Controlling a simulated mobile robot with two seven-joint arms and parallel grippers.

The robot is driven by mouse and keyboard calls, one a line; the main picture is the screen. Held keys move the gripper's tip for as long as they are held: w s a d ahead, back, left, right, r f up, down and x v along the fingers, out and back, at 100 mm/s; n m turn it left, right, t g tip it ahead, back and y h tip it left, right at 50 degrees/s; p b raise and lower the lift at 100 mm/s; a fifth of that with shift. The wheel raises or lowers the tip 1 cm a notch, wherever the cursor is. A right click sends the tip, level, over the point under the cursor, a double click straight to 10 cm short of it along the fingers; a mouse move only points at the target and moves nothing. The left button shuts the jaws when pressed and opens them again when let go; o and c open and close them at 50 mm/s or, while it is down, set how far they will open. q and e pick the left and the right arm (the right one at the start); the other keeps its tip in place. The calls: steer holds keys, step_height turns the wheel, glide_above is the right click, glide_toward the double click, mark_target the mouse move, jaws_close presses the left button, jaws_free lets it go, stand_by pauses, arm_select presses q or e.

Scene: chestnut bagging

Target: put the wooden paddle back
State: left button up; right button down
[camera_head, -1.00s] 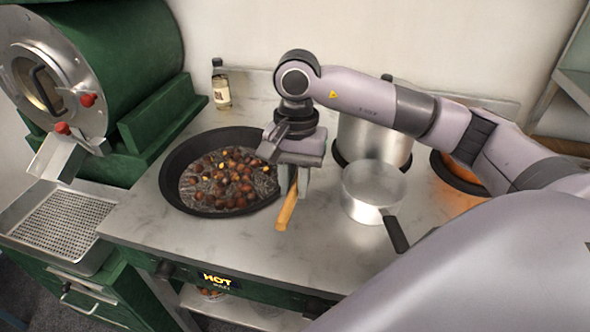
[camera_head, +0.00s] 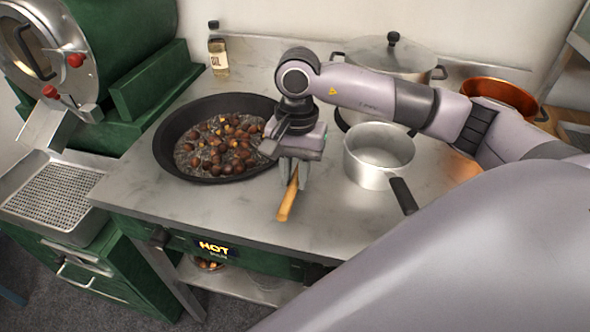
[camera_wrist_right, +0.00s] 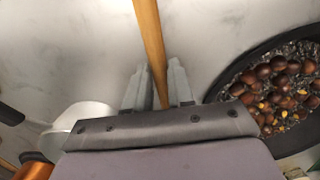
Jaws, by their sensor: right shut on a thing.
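The wooden paddle (camera_head: 288,201) shows as a light-brown handle sticking out below my right gripper (camera_head: 293,178), at the right side of the black pan. My right gripper is shut on the handle. In the right wrist view the paddle handle (camera_wrist_right: 151,40) runs up between the two fingers of my right gripper (camera_wrist_right: 160,88). The paddle's other end is hidden behind the gripper and wrist. I cannot tell whether the paddle touches the worktop. My left gripper is not in view.
The black pan (camera_head: 168,158) with chestnuts (camera_head: 230,145) stands left of the gripper. A small saucepan (camera_head: 370,170) is close on the right, its dark handle pointing forward. A lidded pot (camera_head: 390,58), copper pot (camera_head: 500,92) and oil bottle (camera_head: 217,55) stand behind. The front worktop is clear.

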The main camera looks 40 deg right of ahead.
steer(key=shift+f, duration=0.15)
stand_by(0.4)
steer(key=c, duration=0.9)
jaws_free()
steer(key=shift+w+d+r+b, duration=0.15)
steer(key=shift+r+b, duration=0.1)
steer(key=shift+r, duration=1.55)
steer(key=shift+w+d+r+b, duration=0.1)
steer(key=shift+r+b, duration=0.1)
steer(key=shift+r, duration=1.55)
